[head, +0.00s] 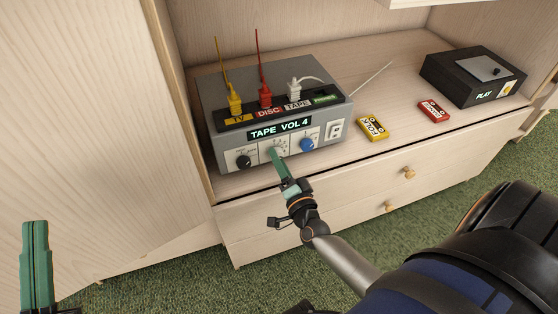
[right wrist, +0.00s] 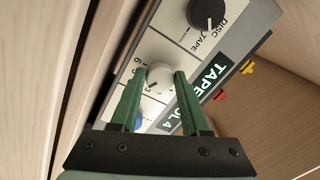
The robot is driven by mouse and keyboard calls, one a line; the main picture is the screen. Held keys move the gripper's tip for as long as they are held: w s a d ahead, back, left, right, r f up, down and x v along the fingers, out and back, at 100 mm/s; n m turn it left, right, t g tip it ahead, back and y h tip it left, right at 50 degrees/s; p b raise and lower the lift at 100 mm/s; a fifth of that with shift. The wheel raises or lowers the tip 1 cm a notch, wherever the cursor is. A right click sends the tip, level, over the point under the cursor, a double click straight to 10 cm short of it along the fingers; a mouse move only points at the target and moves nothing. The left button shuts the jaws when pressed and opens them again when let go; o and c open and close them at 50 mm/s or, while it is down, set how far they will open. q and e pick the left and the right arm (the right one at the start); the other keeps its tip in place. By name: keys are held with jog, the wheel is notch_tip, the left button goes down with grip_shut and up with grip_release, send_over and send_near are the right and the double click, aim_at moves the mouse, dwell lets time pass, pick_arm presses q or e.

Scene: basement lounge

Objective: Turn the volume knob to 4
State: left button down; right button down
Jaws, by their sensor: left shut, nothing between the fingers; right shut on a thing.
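The grey amplifier box (head: 210,95) stands on the cabinet shelf. Its display (head: 280,129) reads "TAPE VOL 4". The pale volume knob (right wrist: 160,74) is the middle one on the front panel, with numbers printed around it. My right gripper (head: 274,152) is shut on this knob, with one green finger on each side in the right wrist view (right wrist: 160,72). The fingers mostly hide the knob in the head view. My left gripper (head: 36,224) is shut and empty at the lower left, away from the box.
A black selector knob (head: 243,162) and a blue knob (head: 307,145) flank the middle one. Yellow, red and white plugs stand on the box. A yellow cassette (head: 373,128), a red cassette (head: 434,111) and a black player (head: 470,80) are to the right. A cabinet door (head: 90,130) stands left.

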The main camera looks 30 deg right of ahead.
dwell(0.4)
jog(key=shift+c, duration=1.9)
grip_release()
jog(key=shift+s, duration=0.1)
jog(key=shift+s, duration=0.35)
pick_arm(q)
notch_tip(320, 180, down, 9)
jog(key=w+n+g+y+p, duration=0.1)
jog(key=w+n+g+y, duration=0.1)
jog(key=g+y, duration=0.1)
jog(key=shift+w+a+r+n+y+p, duration=0.2)
jog(key=shift+w+a+n+y+p, duration=0.1)
jog(key=shift+a+n+p, duration=0.1)
pick_arm(e)
jog(key=v, duration=1.1)
jog(key=shift+s, duration=0.25)
pick_arm(q)
jog(key=shift+s, duration=0.1)
pick_arm(e)
jog(key=shift+a, duration=0.15)
